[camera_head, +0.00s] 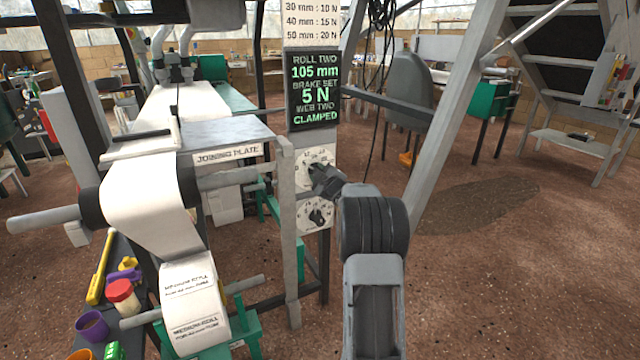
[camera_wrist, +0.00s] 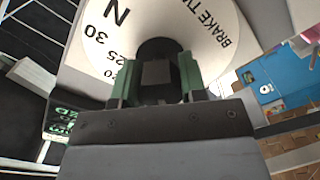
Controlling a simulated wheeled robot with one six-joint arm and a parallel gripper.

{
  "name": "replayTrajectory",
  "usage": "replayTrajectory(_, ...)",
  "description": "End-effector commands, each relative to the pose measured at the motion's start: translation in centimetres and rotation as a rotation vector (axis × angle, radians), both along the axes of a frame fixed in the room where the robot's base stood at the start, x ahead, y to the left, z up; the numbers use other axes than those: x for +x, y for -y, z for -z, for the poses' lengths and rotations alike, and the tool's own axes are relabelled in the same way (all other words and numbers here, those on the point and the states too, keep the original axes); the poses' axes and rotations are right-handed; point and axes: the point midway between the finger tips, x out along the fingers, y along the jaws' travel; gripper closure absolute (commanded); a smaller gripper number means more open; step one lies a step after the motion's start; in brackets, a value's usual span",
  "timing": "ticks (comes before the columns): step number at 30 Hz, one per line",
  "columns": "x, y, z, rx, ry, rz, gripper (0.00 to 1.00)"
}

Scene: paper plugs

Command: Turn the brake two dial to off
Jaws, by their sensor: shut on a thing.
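The brake two dial is a white disc with black marks; in the wrist view its face (camera_wrist: 185,22) reads "BRAKE T", "N", "30" and "25", with the rest cut off. Its dark knob (camera_wrist: 158,50) sits between the green-edged fingers of my gripper (camera_wrist: 156,82), which is shut on it. In the head view my gripper (camera_head: 324,180) is at the upper dial (camera_head: 316,156) on the grey post and hides part of its face. A second white dial (camera_head: 316,216) with a black knob is just below, clear of the gripper. The setting under the knob pointer cannot be read.
A screen (camera_head: 313,90) above the dials reads roll two 105 mm, brake set 5 N, web two clamped. Left is a stand with a paper roll (camera_head: 150,205) and joining plate (camera_head: 228,157). A slanted grey beam (camera_head: 450,110) rises on the right; the floor there is open.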

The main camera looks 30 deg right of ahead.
Motion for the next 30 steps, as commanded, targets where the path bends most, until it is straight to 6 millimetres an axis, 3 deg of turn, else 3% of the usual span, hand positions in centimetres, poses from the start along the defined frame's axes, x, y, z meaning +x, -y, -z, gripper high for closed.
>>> replayTrajectory(15, -0.01, 0.04, 0.11, -0.341, -0.046, 0.001, 0.85)
replayTrajectory(30, 0.0, 0.03, -0.09, -0.42, -0.057, -0.001, 0.85)
